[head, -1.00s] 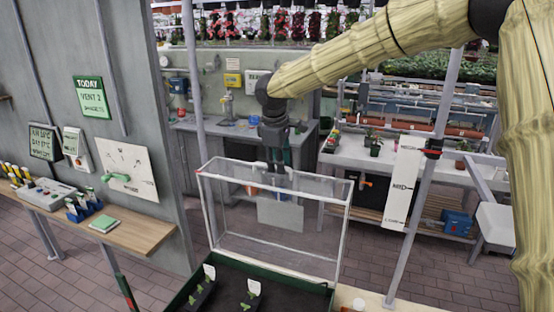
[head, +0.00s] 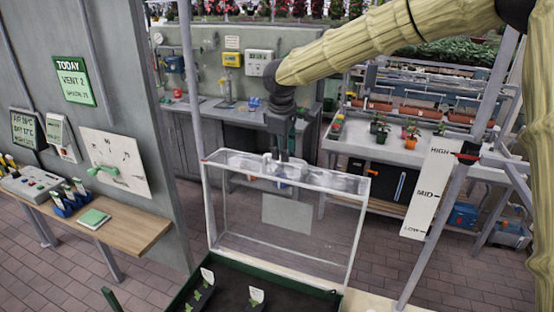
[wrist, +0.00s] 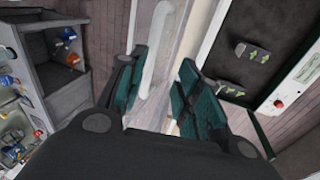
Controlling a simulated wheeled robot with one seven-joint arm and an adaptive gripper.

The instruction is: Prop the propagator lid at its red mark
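The propagator lid (head: 362,225) is a clear box with pale edges, standing steeply raised at the back of the dark green tray (head: 228,258). A pale plate (head: 287,214) shows on it. A small red spot (head: 204,160) shows at its upper left corner. A white HIGH, MID, LOW board (head: 428,192) hangs on the post at the right, with a red and black clamp (head: 467,153) level with HIGH. My gripper (head: 283,168) is at the lid's top edge. In the wrist view its green fingers (wrist: 160,90) stand apart, with a pale bar (wrist: 157,55) between them; contact is unclear.
A wooden shelf (head: 145,232) with a control box, labelled tubes and a green pad is at left below the grey wall. A bench with potted plants (head: 410,140) stands behind at right. Seedlings (head: 200,292) are in the tray. Brick floor (head: 330,258) lies around.

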